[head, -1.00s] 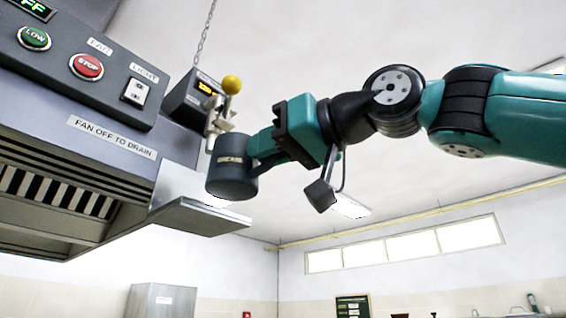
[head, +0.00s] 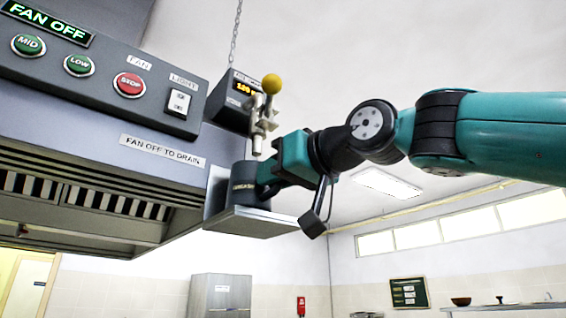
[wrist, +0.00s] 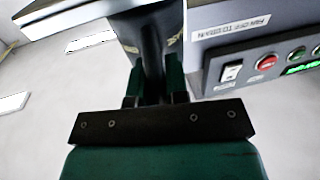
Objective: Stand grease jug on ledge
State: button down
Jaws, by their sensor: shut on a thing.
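The dark grey grease jug (head: 243,178) is upright at the ledge on the hood's right end. My gripper (head: 268,178) is shut on it from the right. The ledge (head: 255,221) is a flat metal shelf with an upright plate at its back left. The ledge's edge hides the jug's base, so I cannot tell whether the jug touches it. In the wrist view, the jug (wrist: 152,35) sits between my gripper's fingers (wrist: 152,75), and the ledge's edge (wrist: 65,18) crosses the top.
A tap with a yellow knob (head: 271,85) stands just above the jug, beside a hanging display box (head: 232,103). The hood panel (head: 110,65) on the left reads FAN OFF. Open air lies below and right of the ledge.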

jog(key=shift+f+b, duration=0.35)
jog(key=shift+f, duration=0.15)
jog(key=shift+f+b, duration=0.5)
dwell(0.3)
jog(key=c, duration=1.1)
grip_release()
jog(key=shift+o, duration=0.2)
jog(key=b+v, duration=0.4)
jog(key=v, duration=1.3)
jog(key=shift+s+d, duration=0.25)
jog(key=shift+r, duration=0.1)
